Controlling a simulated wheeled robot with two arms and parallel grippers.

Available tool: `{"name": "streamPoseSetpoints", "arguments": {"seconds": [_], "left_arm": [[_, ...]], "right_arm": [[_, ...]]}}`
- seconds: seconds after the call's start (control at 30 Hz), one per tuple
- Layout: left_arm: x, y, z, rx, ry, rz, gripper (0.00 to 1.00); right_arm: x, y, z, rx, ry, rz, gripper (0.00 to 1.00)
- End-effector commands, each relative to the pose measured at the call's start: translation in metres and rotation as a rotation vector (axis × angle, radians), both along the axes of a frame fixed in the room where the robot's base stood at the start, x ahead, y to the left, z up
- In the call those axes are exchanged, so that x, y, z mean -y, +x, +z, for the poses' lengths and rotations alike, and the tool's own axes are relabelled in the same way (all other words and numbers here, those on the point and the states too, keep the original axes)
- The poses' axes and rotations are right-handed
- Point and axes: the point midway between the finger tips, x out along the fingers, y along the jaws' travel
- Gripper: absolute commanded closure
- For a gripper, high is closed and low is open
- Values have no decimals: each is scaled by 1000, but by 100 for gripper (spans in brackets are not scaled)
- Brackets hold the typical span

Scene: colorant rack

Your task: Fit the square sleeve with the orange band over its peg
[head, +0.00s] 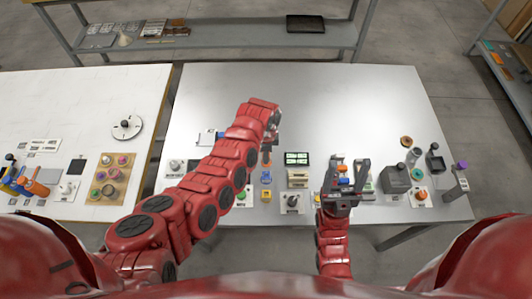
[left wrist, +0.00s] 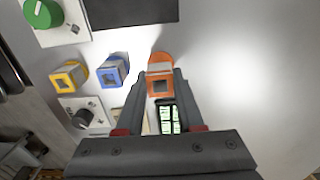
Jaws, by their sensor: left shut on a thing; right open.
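The square sleeve with the orange band (left wrist: 160,82) is between the fingertips of my left gripper (left wrist: 158,90) in the left wrist view. Its square opening faces the camera. My left gripper is shut on it, and in the head view the gripper (head: 268,146) is above the middle of the table. A blue-banded sleeve (left wrist: 113,71) and a yellow-banded sleeve (left wrist: 68,77) stand beside it on the table. My right gripper (head: 345,170) is open near the table's front, with orange and blue pieces showing between its fingers. I cannot make out the orange sleeve's peg.
A green-lit display (head: 297,158) stands right of my left gripper. A black knob on a white plate (head: 292,201) is near the front edge. Dark boxes (head: 396,178) and several small parts crowd the right. The table's back half is clear.

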Motion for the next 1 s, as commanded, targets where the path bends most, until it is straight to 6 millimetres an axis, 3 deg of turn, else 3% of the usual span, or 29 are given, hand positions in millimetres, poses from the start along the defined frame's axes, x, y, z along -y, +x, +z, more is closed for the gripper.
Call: {"name": "streamPoseSetpoints", "arguments": {"seconds": [1.0], "left_arm": [[0, 1, -26, 3, -1, 1, 100]], "right_arm": [[0, 0, -18, 0, 0, 0, 34]]}}
